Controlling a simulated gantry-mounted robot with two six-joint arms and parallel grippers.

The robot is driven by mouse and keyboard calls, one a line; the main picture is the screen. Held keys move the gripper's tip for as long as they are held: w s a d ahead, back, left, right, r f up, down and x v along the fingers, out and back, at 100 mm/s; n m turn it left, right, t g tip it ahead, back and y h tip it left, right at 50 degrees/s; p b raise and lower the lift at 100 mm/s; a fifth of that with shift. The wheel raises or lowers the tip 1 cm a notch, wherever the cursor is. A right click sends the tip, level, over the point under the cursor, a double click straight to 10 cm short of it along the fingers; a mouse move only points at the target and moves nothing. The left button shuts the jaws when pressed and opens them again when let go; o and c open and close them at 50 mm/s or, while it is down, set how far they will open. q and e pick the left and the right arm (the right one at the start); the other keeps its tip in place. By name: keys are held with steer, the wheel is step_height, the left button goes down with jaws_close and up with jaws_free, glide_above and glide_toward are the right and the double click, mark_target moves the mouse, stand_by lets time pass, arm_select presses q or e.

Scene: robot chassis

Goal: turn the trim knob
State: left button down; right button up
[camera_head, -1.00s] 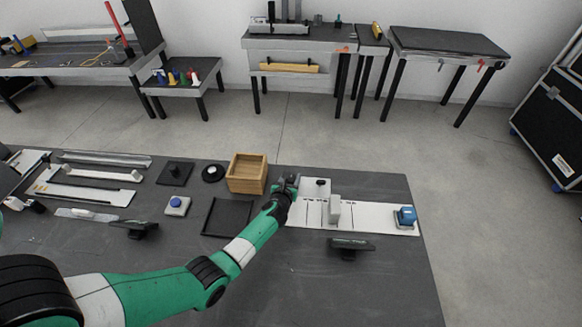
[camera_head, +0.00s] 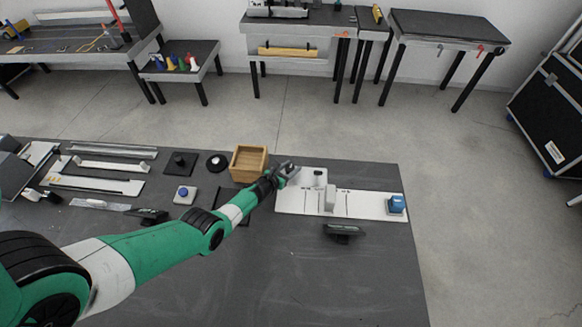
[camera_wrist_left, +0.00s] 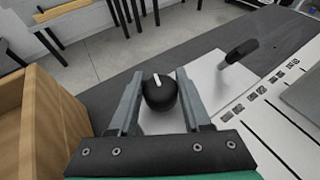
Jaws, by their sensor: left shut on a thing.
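The trim knob (camera_wrist_left: 160,94) is a round black knob with a white pointer line. It stands on a white panel (camera_wrist_left: 232,80) and sits between the two grey fingers of my left gripper (camera_wrist_left: 160,82) in the left wrist view. The fingers are shut on its sides. The pointer line points away from the gripper, slightly left. In the head view my left gripper (camera_head: 289,171) is at the upper left end of the white panel (camera_head: 365,206) and hides the knob. My right gripper is not in view.
A wooden box (camera_head: 249,163) stands just left of my gripper. A small black lever (camera_head: 318,177), a grey upright block (camera_head: 330,199) and a blue-topped part (camera_head: 396,204) are on the panel. A black part (camera_head: 343,232) lies in front. The front right table is clear.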

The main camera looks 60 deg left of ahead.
arm_select(q)
steer(key=shift+r, duration=0.1)
steer(key=shift+c, duration=1.8)
jaws_free()
steer(key=shift+s+d+r+p, duration=0.1)
steer(key=shift+s+p, duration=0.1)
steer(key=shift+p, duration=0.15)
steer(key=p+v, duration=0.4)
steer(key=shift+r+p, duration=0.3)
steer(key=shift+r, duration=0.1)
steer(key=p+v, duration=0.1)
steer(key=v, duration=0.1)
steer(key=p+v, duration=0.1)
steer(key=v, duration=0.1)
steer(key=p+v, duration=0.2)
steer(key=shift+s+d+f, duration=0.15)
steer(key=shift+s+f, duration=0.15)
steer(key=shift+s, duration=0.05)
steer(key=shift+s+d, duration=0.15)
steer(key=shift+s, duration=0.05)
